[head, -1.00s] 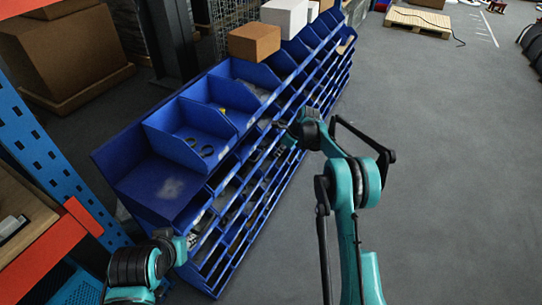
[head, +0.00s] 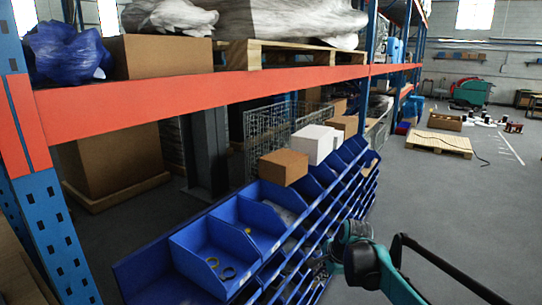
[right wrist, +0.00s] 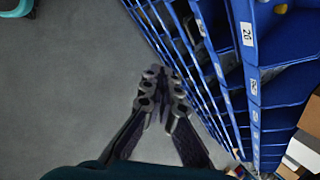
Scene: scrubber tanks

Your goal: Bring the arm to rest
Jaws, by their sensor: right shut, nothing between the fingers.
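My right gripper (right wrist: 163,82) is shut and empty in the right wrist view. Its dark fingers are together above bare grey floor, to the left of the blue bin rack (right wrist: 262,78). In the head view the right gripper (head: 320,270) is small and dark, in front of the face of the blue bin rack (head: 205,265), with the teal arm coming in from the lower right. I cannot tell if it touches the rack. My left gripper is not in view.
A red-orange shelf beam (head: 210,93) crosses the upper left on a blue post (head: 52,215). A brown box (head: 283,167) and a white box (head: 313,144) sit on the bin rack. A pallet (head: 440,144) lies farther back. The grey floor at right is open.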

